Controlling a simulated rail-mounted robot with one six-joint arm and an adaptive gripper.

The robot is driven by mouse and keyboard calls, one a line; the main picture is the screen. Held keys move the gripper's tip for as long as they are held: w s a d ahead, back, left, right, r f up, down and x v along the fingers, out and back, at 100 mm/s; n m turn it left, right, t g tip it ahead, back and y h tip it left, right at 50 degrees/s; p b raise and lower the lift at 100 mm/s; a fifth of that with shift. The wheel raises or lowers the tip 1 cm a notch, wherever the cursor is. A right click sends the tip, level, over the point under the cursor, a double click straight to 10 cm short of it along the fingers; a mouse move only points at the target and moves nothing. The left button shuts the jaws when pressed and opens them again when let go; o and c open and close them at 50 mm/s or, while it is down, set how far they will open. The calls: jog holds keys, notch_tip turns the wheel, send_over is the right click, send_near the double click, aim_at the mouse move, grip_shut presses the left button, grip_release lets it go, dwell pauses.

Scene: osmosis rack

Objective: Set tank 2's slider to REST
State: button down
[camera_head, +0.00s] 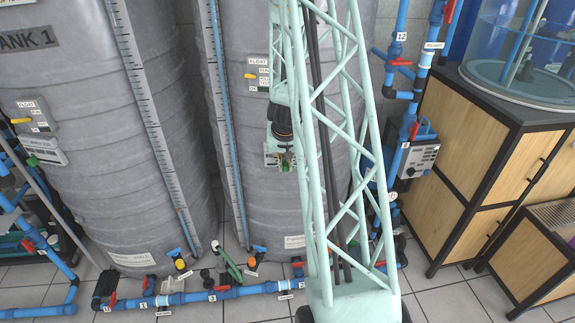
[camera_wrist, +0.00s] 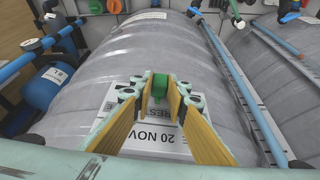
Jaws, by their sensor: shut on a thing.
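Tank 2 (camera_head: 265,205) is the grey ribbed tank in the middle of the head view, partly hidden behind my arm. Its slider is a green knob (camera_wrist: 160,84) in the middle of the wrist view. The slider's white panel (camera_wrist: 184,128) lies below the knob there, with the words "REST" and "20 NOV" partly visible between and beside my fingers. My gripper (camera_wrist: 160,92) is shut on the knob, one fingertip on each side. In the head view my gripper (camera_head: 281,158) is against tank 2's front, covering most of the panel. The knob's exact place along its track is hidden.
A float box (camera_head: 257,74) with a yellow handle is on tank 2 above my gripper. Tank 1 (camera_head: 75,130) stands at left. Blue pipes (camera_head: 230,292) with red valves run along the floor. A wooden cabinet (camera_head: 480,150) is at right.

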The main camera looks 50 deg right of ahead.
jog(key=shift+w, duration=0.1)
jog(key=c, duration=2.5)
grip_release()
jog(key=shift+c, duration=0.2)
jog(key=shift+r, duration=0.1)
jog(key=v, duration=0.7)
jog(key=shift+a+r, duration=0.1)
jog(key=shift+a, duration=0.05)
